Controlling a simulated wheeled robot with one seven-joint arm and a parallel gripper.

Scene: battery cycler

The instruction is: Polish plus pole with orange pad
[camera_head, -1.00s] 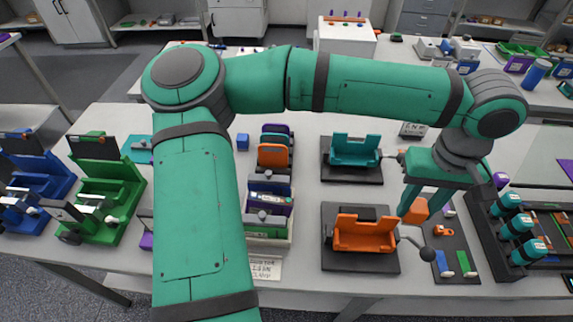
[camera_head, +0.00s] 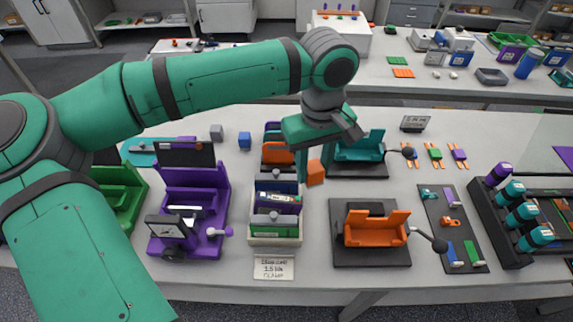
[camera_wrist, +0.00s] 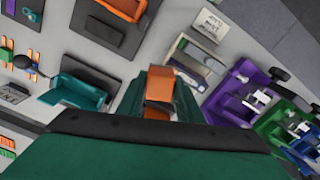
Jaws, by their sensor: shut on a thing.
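My gripper (camera_head: 309,168) is shut on an orange pad (camera_head: 316,174), a small block between its teal fingers. The pad also shows in the wrist view (camera_wrist: 160,84), gripped between the fingertips. In the head view my gripper hangs between the teal cradle and a pale tray (camera_head: 252,240), with the pad apart from both. The tray holds several upright cells, among them a dark purple one with a pale label (camera_head: 278,201). The tray shows in the wrist view too (camera_wrist: 190,72). I cannot make out which pole is the plus pole.
A teal cradle (camera_head: 362,147) and an orange cradle (camera_head: 377,229) with a black-knobbed lever stand to the right. A purple fixture (camera_head: 208,200) stands left of the tray. A dark mat (camera_head: 437,206) with small parts and a rack (camera_head: 488,205) are farther right. A handwritten card (camera_head: 274,267) stands in front of the tray.

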